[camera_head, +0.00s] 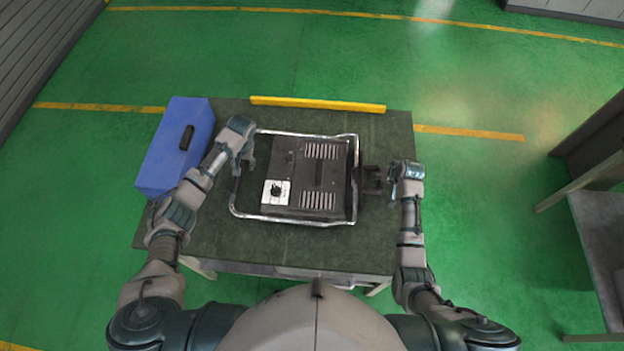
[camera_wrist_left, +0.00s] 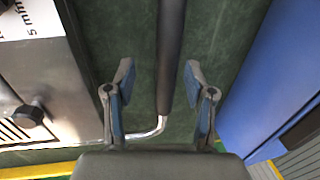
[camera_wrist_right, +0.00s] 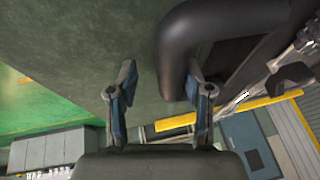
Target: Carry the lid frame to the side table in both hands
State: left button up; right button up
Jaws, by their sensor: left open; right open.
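The lid frame (camera_head: 290,220), a bright metal tube loop around a dark panel with vents and a white dial plate, lies on the dark green table (camera_head: 330,252). My left gripper (camera_head: 241,160) is open at the frame's left side. In the left wrist view the frame's dark grip bar (camera_wrist_left: 171,60) runs between the open fingers (camera_wrist_left: 160,78), apart from both. My right gripper (camera_head: 388,178) is open by the black handle (camera_head: 371,180) at the right side. In the right wrist view the black handle (camera_wrist_right: 185,45) is close to the right finger; contact is unclear.
A blue box (camera_head: 178,150) with a black handle stands on the table's left edge, close to my left arm. A yellow strip (camera_head: 318,104) lies along the far edge. A side table (camera_head: 603,225) stands at the far right, with green floor between.

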jog(key=shift+r, duration=0.1)
jog(key=shift+s+r, duration=0.2)
jog(key=shift+r, duration=0.15)
pick_arm(q)
notch_tip(320, 180, up, 6)
jog(key=d, duration=0.1)
jog(key=shift+r, duration=0.25)
pick_arm(e)
jog(key=v, duration=1.1)
jog(key=shift+f, duration=0.1)
